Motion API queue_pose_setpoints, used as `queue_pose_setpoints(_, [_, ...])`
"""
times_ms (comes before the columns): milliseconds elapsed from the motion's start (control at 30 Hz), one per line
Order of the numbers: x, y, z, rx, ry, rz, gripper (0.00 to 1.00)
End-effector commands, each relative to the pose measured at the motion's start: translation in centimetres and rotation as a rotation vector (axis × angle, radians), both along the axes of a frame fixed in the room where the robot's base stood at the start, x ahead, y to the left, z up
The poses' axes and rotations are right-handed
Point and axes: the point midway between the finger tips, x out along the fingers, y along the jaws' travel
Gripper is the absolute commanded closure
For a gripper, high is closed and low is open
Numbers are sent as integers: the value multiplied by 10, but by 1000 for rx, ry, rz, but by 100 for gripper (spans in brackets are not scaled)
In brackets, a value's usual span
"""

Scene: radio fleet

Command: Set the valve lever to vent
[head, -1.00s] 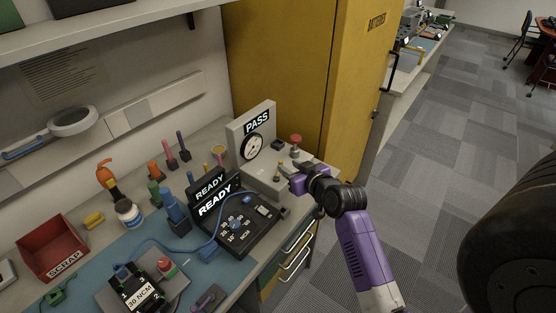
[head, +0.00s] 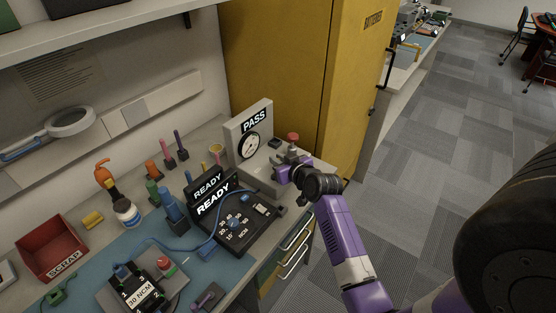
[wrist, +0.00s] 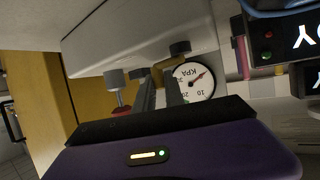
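The pale grey test fixture (head: 239,137) stands at the right end of the bench, with a PASS display and a round white dial gauge (head: 249,146). The gauge also shows in the wrist view (wrist: 194,81), marked KPA. My gripper (head: 278,168) is over the fixture's base, in front of the gauge. In the wrist view its two grey fingers (wrist: 160,88) look apart, with a narrow gap. The valve lever is not clearly visible; my gripper covers that part of the base. A dark round knob (wrist: 180,48) shows just beyond the fingertips. I cannot tell the lever's setting.
A red-topped knob (head: 293,138) stands on the fixture close behind my gripper. The black READY unit (head: 238,225) with a dial is in front and left. A yellow cabinet (head: 285,70) rises behind. Tools and a red SCRAP bin (head: 52,248) stand further left.

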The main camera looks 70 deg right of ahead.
Motion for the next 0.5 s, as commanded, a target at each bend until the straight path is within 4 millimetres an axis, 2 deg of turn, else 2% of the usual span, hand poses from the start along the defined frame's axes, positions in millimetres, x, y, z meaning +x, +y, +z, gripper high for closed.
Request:
queue_pose_setpoints(267, [0, 0, 1, 1, 1, -5, 100])
queue_pose_setpoints(500, [-5, -1, 2, 7, 11, -93, 100])
